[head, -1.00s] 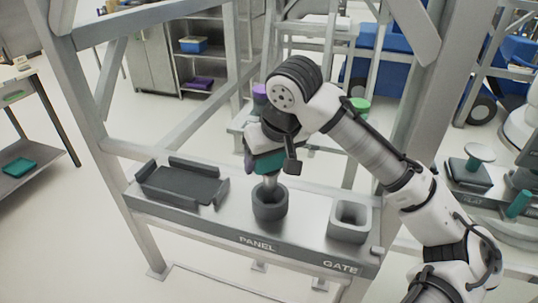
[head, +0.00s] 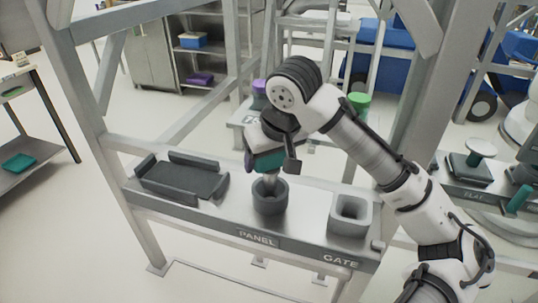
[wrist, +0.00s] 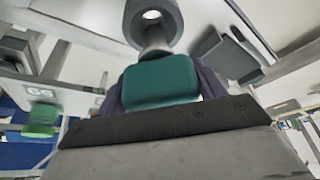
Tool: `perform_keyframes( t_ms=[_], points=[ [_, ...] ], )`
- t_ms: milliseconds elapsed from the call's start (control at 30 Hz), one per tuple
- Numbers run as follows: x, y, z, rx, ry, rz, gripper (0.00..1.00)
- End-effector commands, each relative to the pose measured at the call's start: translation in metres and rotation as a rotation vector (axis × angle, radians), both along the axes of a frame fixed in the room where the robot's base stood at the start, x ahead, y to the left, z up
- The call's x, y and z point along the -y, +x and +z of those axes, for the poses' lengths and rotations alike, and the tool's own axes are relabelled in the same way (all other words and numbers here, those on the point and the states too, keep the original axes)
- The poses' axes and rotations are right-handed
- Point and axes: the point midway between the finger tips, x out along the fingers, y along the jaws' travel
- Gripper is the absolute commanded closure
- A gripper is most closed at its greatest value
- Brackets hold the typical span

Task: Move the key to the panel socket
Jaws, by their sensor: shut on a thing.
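The key has a teal block head (head: 268,163) and a short metal shaft (head: 271,181) pointing down. My gripper (head: 266,157) is shut on the teal head from above. The panel socket (head: 270,199) is a round dark-grey cup on the shelf behind the PANEL label. The shaft's tip is at the socket's mouth; I cannot tell how far it is inside. In the wrist view the teal head (wrist: 161,81) sits between dark purple fingers, with the shaft (wrist: 155,48) meeting the ring-shaped socket (wrist: 170,28).
A dark open tray (head: 184,181) is left of the socket on the shelf. A square light-grey socket (head: 349,216) stands right of it behind the GATE label. Metal posts (head: 84,120) frame the shelf. Green (head: 358,101) and purple pieces stand on a stand behind.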

Motion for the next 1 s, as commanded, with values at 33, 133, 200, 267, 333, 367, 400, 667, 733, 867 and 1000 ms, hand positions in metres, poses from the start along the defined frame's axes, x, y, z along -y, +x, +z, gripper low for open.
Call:
perform_keyframes(
  t_ms=[33,133,200,267,333,367,400,667,733,867,1000],
  points=[
    [0.000,0.000,-0.001,0.000,0.001,0.000,0.60],
    [0.000,0.000,-0.002,0.001,0.000,0.000,0.60],
    [0.000,0.000,-0.002,0.001,0.000,0.000,0.60],
    [0.000,0.000,-0.002,0.001,0.000,0.000,0.60],
    [0.000,0.000,-0.002,0.001,0.000,0.000,0.60],
    [0.000,0.000,-0.002,0.001,0.000,0.000,0.60],
    [0.000,0.000,-0.002,0.001,0.000,0.000,0.60],
    [0.000,0.000,-0.005,0.001,0.000,0.000,0.60],
    [0.000,0.000,-0.006,0.001,0.000,0.000,0.60],
    [0.000,0.000,-0.010,0.001,0.000,0.000,0.60],
    [0.000,0.000,-0.013,0.000,-0.001,0.000,0.60]
  ],
)
